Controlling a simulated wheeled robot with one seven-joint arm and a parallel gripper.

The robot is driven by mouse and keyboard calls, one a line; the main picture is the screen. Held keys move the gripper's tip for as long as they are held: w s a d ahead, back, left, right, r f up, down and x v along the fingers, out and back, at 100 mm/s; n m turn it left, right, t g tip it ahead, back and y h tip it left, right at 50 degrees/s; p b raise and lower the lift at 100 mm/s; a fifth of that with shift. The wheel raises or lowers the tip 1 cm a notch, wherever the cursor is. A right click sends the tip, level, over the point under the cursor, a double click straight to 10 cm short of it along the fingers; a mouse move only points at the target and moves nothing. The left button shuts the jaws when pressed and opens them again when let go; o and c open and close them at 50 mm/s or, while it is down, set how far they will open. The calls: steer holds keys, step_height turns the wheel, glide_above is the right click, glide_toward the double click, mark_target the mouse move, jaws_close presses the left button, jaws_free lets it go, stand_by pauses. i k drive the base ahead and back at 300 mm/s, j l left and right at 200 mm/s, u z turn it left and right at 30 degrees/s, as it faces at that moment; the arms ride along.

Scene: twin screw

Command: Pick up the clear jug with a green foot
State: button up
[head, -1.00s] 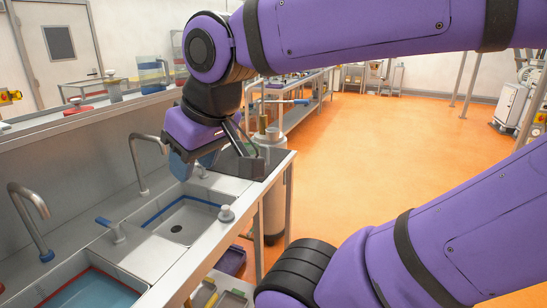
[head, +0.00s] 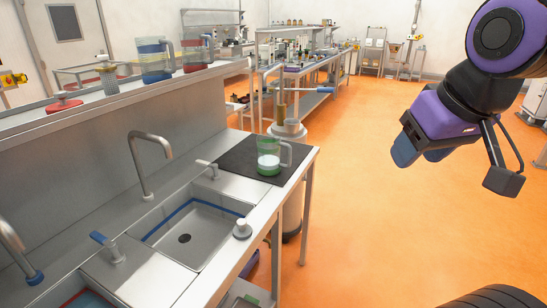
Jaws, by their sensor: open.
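The clear jug with a green foot (head: 268,158) stands upright on a dark mat (head: 238,160) at the far right end of the sink counter. It has a handle on its right side and something white low inside. My gripper (head: 421,154) hangs in the air at the right, over the orange floor, well apart from the jug. Its blue fingertips are open with nothing between them. The jug is in full view.
A clear jug with blue (head: 153,62) and one with red (head: 193,52) stand on the raised shelf behind. A curved tap (head: 150,155) and a sink basin (head: 195,240) lie left of the mat. A post with a blue lever (head: 290,90) stands just behind.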

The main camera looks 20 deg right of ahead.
mark_target(268, 145)
steer(key=j+u, duration=0.1)
steer(key=u, duration=1.55)
steer(key=j+z, duration=0.1)
steer(key=z, duration=1.6)
steer(key=i+l+u, duration=0.15)
steer(key=i+l, duration=0.3)
steer(key=i+l+u, duration=0.2)
steer(key=i+l, duration=0.2)
steer(key=i+l+u, duration=0.15)
steer(key=i+l, duration=0.2)
steer(key=l, duration=0.25)
